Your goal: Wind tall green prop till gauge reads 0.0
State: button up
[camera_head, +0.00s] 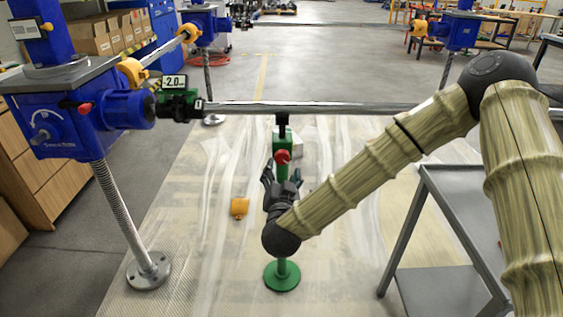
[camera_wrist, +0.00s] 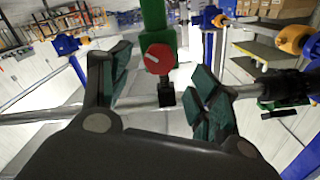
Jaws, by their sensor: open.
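The tall green prop (camera_head: 283,141) stands under the long grey bar in the middle of the head view, on a round green foot (camera_head: 282,276). A red knob (camera_head: 282,156) sits on its body; the wrist view shows this knob (camera_wrist: 160,59) close up. The gauge (camera_head: 174,81) is a small display on a green clamp at the left end of the bar and reads -2.0. My gripper (camera_head: 282,177) is open just below the red knob. In the wrist view its fingers stand on either side of the knob, apart from it. My wrist hides part of the prop's lower shaft.
A blue screw jack (camera_head: 80,122) with a threaded leg stands at left; more blue jacks stand behind. An orange block (camera_head: 239,207) lies on the sheeted floor. A grey trolley (camera_head: 440,290) stands at right, below my arm. The floor left of the prop is mostly clear.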

aim_at(282, 160)
jog(key=w+b, duration=0.1)
jog(key=w, duration=0.6)
jog(key=shift+w, duration=0.25)
jog(key=c, duration=1)
